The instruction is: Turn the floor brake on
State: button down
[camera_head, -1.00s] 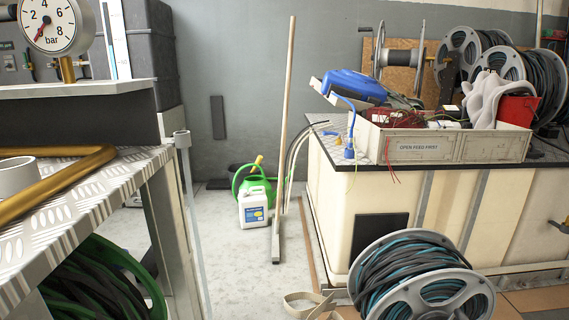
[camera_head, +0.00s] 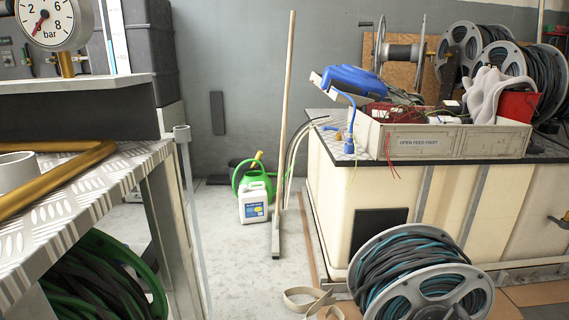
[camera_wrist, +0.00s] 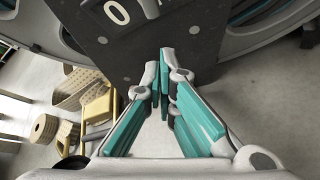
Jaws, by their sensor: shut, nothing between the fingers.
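In the wrist view a dark panel (camera_wrist: 135,55) fills the top middle, with a light-framed plate (camera_wrist: 117,12) marked 0 and part of a second light piece beside it, cut off by the top edge. I cannot tell for certain whether this is the floor brake or how it is set. My gripper (camera_wrist: 164,62) is shut and empty, its teal-padded fingers pointing at the panel below the 0 plate. I cannot tell whether the fingertips touch it. In the head view a grey reel (camera_head: 422,278) with black and teal hose stands on the floor; my gripper is not seen there.
Reel flanges flank the panel in the wrist view. A metal bench (camera_head: 95,185) is at the left in the head view, a cream cabinet (camera_head: 400,195) at the right. A white canister (camera_head: 253,207) and a wooden pole (camera_head: 286,130) stand between them. A strap (camera_head: 305,300) lies on the floor.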

jog(key=shift+d+r, duration=0.1)
jog(key=shift+r, duration=0.05)
jog(key=s+p, duration=0.1)
jog(key=s, duration=0.5)
jog(key=shift+p, duration=0.3)
jog(key=a+n+h+p, duration=0.1)
jog(key=a+r+n+h, duration=0.1)
jog(key=a+n+h+p, duration=0.1)
jog(key=shift+s+a+r+n+p, duration=0.2)
jog(key=shift+s+a+n+p, duration=0.1)
jog(key=shift+s+p, duration=0.1)
dwell(0.4)
jog(key=w+b, duration=0.2)
jog(key=w, duration=0.4)
jog(key=shift+w+a, duration=0.15)
jog(key=shift+w, duration=0.2)
